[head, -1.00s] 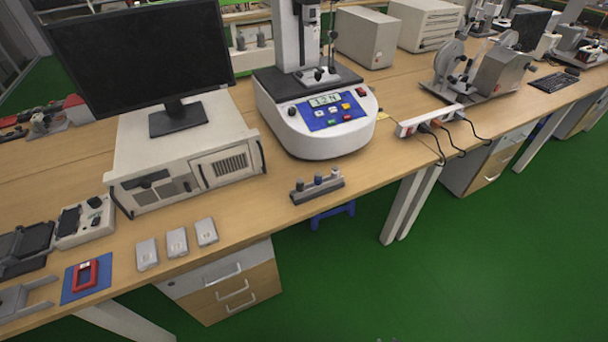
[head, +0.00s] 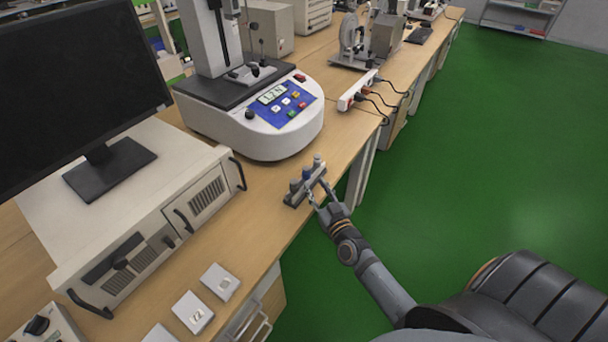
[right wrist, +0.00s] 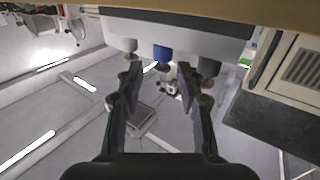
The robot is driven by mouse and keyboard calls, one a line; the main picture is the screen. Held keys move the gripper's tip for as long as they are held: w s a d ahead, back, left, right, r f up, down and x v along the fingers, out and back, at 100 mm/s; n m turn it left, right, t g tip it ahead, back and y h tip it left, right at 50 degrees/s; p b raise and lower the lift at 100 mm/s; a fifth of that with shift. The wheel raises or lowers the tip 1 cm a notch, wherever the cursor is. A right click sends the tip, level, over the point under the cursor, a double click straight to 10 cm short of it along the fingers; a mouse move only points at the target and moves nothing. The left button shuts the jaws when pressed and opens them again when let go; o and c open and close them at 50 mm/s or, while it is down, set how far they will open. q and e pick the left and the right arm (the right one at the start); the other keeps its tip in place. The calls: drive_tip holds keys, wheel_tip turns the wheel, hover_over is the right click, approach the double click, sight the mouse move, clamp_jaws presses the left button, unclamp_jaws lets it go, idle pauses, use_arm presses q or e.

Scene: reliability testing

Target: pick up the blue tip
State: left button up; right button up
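The blue tip (head: 306,174) stands in the middle of a small grey holder (head: 291,201) near the table's front edge, with a grey tip (head: 317,161) and another grey tip (head: 295,186) on either side. In the right wrist view the blue tip (right wrist: 162,53) appears just beyond the gap between my fingertips. My right gripper (head: 319,193) is open and empty, at the front side of the holder; its two spread fingers also show in the right wrist view (right wrist: 160,75). Whether a finger touches the holder or a tip cannot be told. My left gripper is not in view.
A white testing machine (head: 228,130) stands behind the holder. A white instrument case (head: 150,225) and a monitor (head: 75,95) are to its left. A power strip (head: 357,90) with cables lies to the right. Small white boxes (head: 220,281) lie at the front left.

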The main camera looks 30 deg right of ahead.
sight(308, 178)
drive_tip(key=w, duration=0.2)
drive_tip(key=w+b, duration=0.1)
drive_tip(key=w, duration=0.4)
drive_tip(key=shift+f, duration=0.4)
drive_tip(key=shift+s, duration=0.1)
clamp_jaws()
